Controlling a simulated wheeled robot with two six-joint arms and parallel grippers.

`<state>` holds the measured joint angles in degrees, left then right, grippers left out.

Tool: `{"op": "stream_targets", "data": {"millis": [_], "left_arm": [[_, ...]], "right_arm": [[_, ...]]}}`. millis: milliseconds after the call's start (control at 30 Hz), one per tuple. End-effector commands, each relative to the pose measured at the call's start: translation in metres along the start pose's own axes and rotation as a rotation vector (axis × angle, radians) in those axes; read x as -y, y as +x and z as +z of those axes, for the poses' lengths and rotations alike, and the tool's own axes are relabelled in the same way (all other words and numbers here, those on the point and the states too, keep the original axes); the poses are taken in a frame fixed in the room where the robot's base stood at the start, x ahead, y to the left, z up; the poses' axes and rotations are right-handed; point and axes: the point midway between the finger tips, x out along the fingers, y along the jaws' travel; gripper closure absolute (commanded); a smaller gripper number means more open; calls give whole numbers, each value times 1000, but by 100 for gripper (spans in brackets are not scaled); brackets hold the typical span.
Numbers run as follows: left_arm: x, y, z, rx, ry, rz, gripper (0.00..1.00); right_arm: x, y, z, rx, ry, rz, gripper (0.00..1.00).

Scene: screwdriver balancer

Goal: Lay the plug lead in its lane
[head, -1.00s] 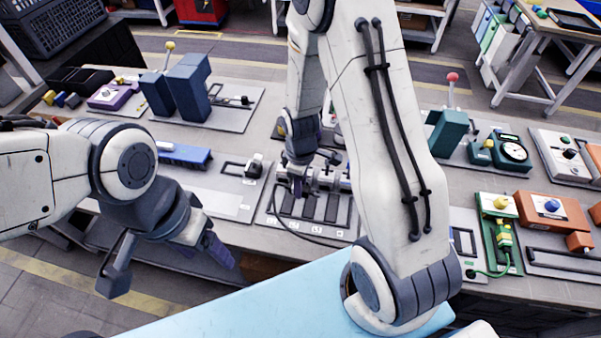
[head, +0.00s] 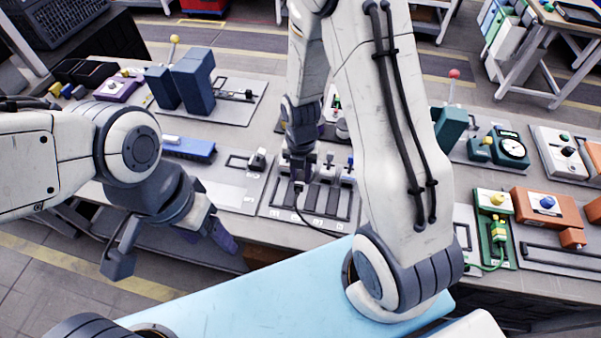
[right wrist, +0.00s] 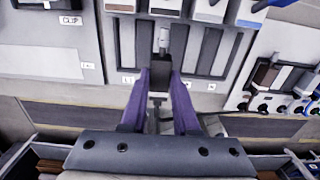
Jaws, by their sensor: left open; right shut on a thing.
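The lane board (head: 309,217) sits at the front edge of the bench and has several dark lanes side by side; it also shows in the right wrist view (right wrist: 190,60). My right gripper (head: 297,180) is over the left part of the board. In the right wrist view its purple fingers (right wrist: 160,78) are shut on the dark end of the plug lead, whose grey tip (right wrist: 163,40) lines up over the second lane from the left. I cannot tell if the lead touches the lane floor. My left gripper (head: 172,252) is open and empty, left of the bench front.
A panel with a blue block (head: 188,149) is left of the board. A green unit with a plug (head: 497,230) and an orange block (head: 547,205) are at right. A light blue surface (head: 260,295) lies in front of the bench.

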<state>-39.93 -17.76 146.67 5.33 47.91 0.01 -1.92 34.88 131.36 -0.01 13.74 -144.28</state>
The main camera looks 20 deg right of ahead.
Motion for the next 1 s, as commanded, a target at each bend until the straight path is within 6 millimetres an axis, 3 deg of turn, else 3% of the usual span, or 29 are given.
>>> {"op": "stream_targets", "data": {"millis": [367, 533, 1000], "left_arm": [[3, 44, 2, 0, 1, 0, 29], [4, 55, 3, 0, 1, 0, 29], [4, 57, 3, 0, 1, 0, 29]], "right_arm": [[0, 49, 0, -1, 3, -1, 100], [0, 65, 0, 0, 4, 0, 100], [0, 71, 0, 0, 5, 0, 100]]}}
